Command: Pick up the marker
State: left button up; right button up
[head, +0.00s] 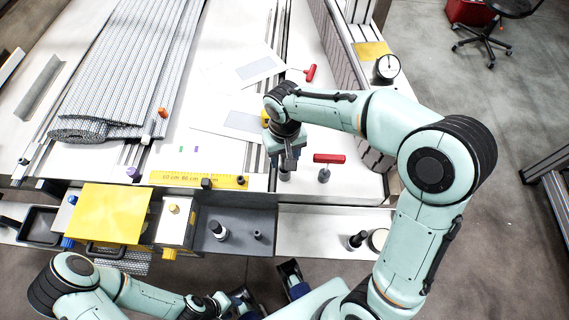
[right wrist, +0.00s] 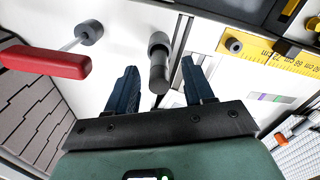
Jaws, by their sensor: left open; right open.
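A dark grey cylinder (right wrist: 159,70) with a wider grey end lies between the fingers of my right gripper (right wrist: 160,90) in the right wrist view. It may be the marker, but I cannot tell for sure. My right gripper is open, with a visible gap on both sides of the cylinder. In the head view my right gripper (head: 288,160) hangs above the white table and mostly hides this cylinder (head: 285,176). My left gripper (head: 265,287) is open and low at the bottom of the head view, away from the table top.
A yellow ruler (head: 195,180) lies to the left. A dark peg (head: 218,230) stands in the grey tray. A slatted belt roll (head: 125,70) covers the left side.

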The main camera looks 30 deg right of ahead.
jog(key=shift+w+f, duration=0.1)
jog(key=shift+f, duration=1.3)
grip_shut()
